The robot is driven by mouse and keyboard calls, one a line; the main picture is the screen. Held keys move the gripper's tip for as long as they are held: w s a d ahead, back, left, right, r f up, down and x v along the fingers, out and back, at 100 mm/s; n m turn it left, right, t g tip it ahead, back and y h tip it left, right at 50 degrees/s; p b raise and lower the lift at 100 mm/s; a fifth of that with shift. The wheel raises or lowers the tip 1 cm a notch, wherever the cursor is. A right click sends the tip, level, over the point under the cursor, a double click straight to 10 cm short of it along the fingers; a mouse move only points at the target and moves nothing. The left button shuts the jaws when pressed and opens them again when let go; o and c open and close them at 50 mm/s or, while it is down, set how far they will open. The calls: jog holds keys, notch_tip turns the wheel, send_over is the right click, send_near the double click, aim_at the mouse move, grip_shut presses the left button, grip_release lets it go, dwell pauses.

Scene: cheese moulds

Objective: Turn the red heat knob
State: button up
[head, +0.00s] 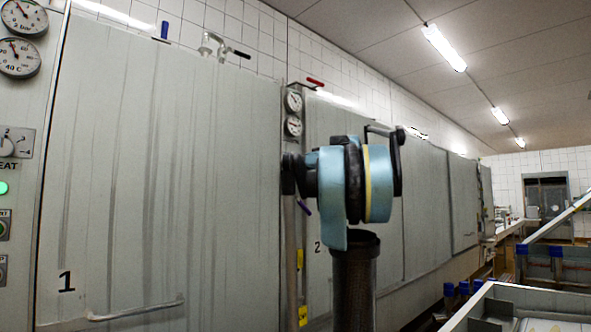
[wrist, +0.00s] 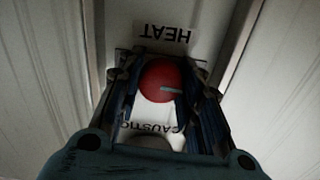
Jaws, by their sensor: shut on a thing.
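The red heat knob (wrist: 166,82) shows in the wrist view as a round red disc with a pale pointer line directed to the right. A white label reading HEAT (wrist: 162,35) appears upside down above it. My gripper (wrist: 160,88) has one dark finger on each side of the knob and is shut on it. A white plate marked CAUSTIC (wrist: 153,124) shows below the knob. In the head view my arm reaches to the narrow panel between the tall vats; the red knob and the gripper's fingertips are hidden there.
Two gauges (head: 293,113) sit high on the narrow panel. Vat 1 (head: 160,170) fills the left, and vat 2 (head: 425,200) stands behind my arm. Metal troughs (head: 530,303) stand at lower right.

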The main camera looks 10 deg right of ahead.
jog(key=m, duration=0.6)
jog(key=shift+d, duration=0.1)
jog(key=m, duration=0.5)
jog(key=shift+f, duration=0.1)
jog(key=m, duration=0.5)
jog(key=shift+d+f+m, duration=0.1)
jog(key=shift+f+m, duration=0.05)
jog(key=shift+m, duration=0.25)
jog(key=m, duration=0.5)
jog(key=shift+f, duration=0.15)
jog(key=o, duration=1.1)
jog(key=shift+c, duration=0.2)
jog(key=v, duration=1.1)
jog(key=shift+s+d, duration=0.2)
jog(key=shift+s, duration=0.05)
